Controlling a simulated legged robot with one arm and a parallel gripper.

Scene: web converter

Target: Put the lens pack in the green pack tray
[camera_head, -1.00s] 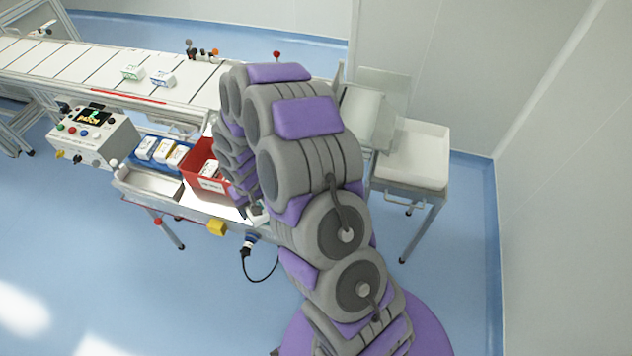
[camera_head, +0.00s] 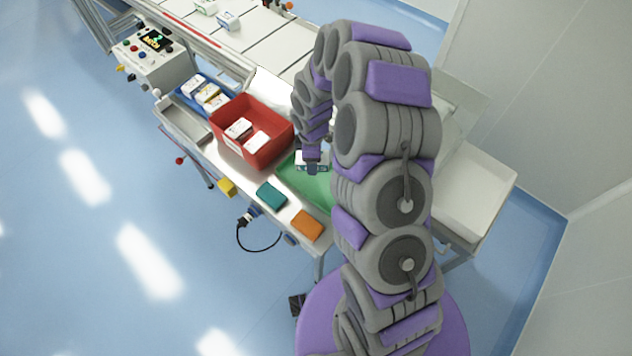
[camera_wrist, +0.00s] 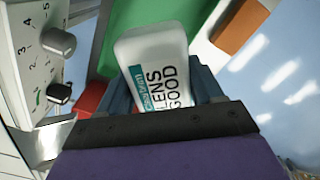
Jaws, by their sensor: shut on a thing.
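My gripper (camera_wrist: 160,90) is shut on a white lens pack (camera_wrist: 155,50) with a teal label and the words "LENS GOOD". The pack also shows in the head view (camera_head: 304,156), partly hidden by my gripper (camera_head: 312,168). The green pack tray (camera_head: 307,186) lies on the bench right of the red bin, partly hidden by my arm. The pack appears over or beside the tray's far end; I cannot tell how high. A green surface (camera_wrist: 130,15) shows behind the pack in the wrist view.
A red bin (camera_head: 228,150) with white packs stands left of the tray. A blue bin (camera_head: 186,97) with packs is further left. A teal block (camera_head: 271,194) and an orange block (camera_head: 307,225) lie at the bench's front. A white tray (camera_head: 485,185) stands right.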

